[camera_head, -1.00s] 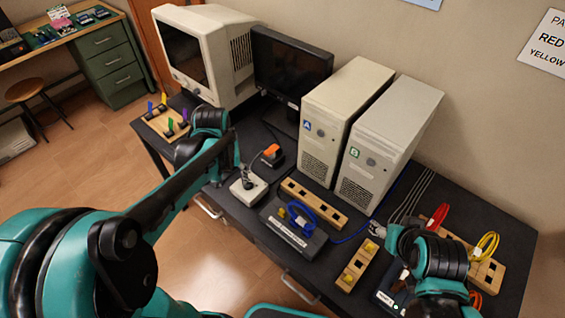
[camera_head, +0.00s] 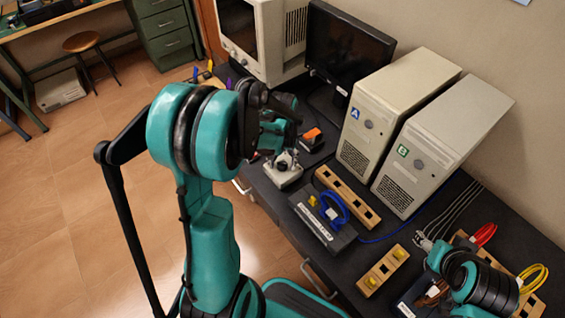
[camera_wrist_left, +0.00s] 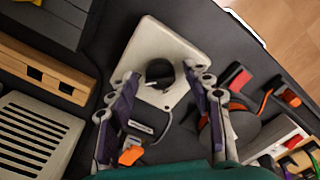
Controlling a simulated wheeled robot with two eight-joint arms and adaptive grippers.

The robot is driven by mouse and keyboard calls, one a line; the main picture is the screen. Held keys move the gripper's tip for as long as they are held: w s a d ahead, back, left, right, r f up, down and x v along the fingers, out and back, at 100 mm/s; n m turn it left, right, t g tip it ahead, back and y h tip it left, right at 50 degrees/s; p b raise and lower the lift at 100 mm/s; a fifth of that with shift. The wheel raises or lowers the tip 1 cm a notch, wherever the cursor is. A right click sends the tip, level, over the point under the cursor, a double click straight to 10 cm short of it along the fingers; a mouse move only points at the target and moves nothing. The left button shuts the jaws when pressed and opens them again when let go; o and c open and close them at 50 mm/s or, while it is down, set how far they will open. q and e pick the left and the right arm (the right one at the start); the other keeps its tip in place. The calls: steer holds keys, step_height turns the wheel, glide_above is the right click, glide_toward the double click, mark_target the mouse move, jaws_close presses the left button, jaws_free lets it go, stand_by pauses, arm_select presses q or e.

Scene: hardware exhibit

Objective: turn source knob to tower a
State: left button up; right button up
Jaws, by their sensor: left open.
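The source knob looks to be the dark round knob (camera_wrist_left: 160,72) on a pale square box (camera_head: 283,178); the box also fills the upper middle of the left wrist view (camera_wrist_left: 150,45). My left gripper (camera_head: 284,158) is over this box. In the left wrist view its two fingers (camera_wrist_left: 163,82) are apart, one on each side of the knob. I cannot tell whether they touch it or which way the knob points. Tower A (camera_head: 378,118), beige with a blue A label, stands behind and right. Tower B (camera_head: 432,150), with a green B label, is beside it. My right gripper (camera_head: 432,247) is partly hidden at lower right.
A black device with an orange top (camera_head: 311,138) sits close behind the box. A slotted wooden block (camera_head: 347,197) and a dark box with a blue cable (camera_head: 312,225) are to the right. A monitor (camera_head: 350,52) stands behind. Red (camera_head: 484,234) and yellow cables (camera_head: 533,277) lie at right.

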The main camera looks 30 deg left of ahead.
arm_select(q)
jaws_close()
steer(key=shift+n, duration=0.4)
steer(key=n, duration=0.3)
steer(key=shift+n, duration=0.4)
steer(key=n, duration=0.9)
steer(key=shift+n+b, duration=0.3)
steer(key=shift+n, duration=1.7)
